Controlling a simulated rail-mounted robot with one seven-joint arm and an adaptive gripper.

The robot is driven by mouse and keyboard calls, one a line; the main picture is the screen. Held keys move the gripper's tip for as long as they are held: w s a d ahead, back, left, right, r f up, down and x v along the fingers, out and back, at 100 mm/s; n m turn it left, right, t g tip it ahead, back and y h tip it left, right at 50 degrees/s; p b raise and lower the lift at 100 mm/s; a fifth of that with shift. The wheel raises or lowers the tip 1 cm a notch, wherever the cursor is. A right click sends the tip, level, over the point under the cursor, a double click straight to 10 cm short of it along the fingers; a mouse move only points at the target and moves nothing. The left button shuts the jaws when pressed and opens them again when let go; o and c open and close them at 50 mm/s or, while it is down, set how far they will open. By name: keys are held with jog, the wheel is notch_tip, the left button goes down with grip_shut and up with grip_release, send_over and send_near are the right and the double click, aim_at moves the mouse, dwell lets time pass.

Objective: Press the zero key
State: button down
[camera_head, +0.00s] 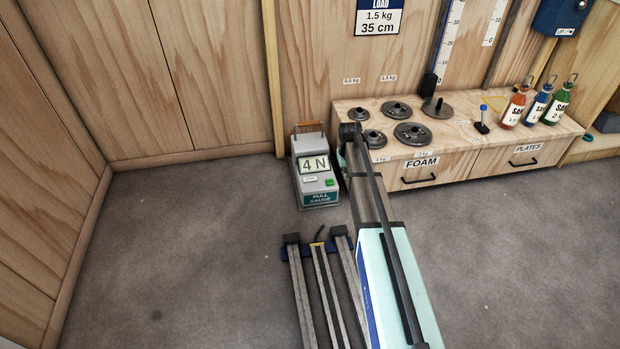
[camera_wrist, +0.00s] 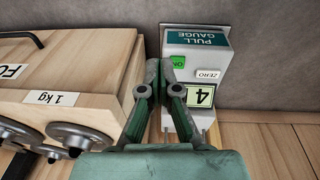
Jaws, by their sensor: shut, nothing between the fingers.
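The pull gauge (camera_head: 321,187) is a grey box with a dark green label, on the floor beside the wooden bench. Its display (camera_head: 313,164) reads 4 N. In the wrist view the gauge (camera_wrist: 192,118) appears upside down, with a white ZERO key (camera_wrist: 207,75) and a green ON key (camera_wrist: 177,60). The green key also shows in the head view (camera_head: 330,182). My gripper (camera_wrist: 164,70) is shut and empty. Its fingertips overlap the gauge's left edge in the wrist view, left of the ZERO key. I cannot tell whether they touch the gauge.
The bench (camera_head: 462,165) with grey weight plates (camera_head: 412,133) stands close right of the gauge. Colored bottles (camera_head: 537,104) are at its right end. A wooden wall (camera_head: 235,75) stands behind. The grey floor (camera_head: 180,230) left of the gauge is clear.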

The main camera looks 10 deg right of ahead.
jog(key=w+a+f+y, duration=0.3)
jog(key=w+a+f, duration=0.1)
jog(key=a+f, duration=0.1)
jog(key=m+t+y, duration=0.2)
jog(key=t+y, duration=0.1)
jog(key=t, duration=0.3)
send_over(311, 179)
jog(key=shift+r, duration=0.3)
jog(key=shift+f, duration=0.15)
jog(key=shift+f+b, duration=1.9)
jog(key=shift+f, duration=2.35)
jog(key=shift+f, duration=0.1)
jog(key=shift+f, duration=0.35)
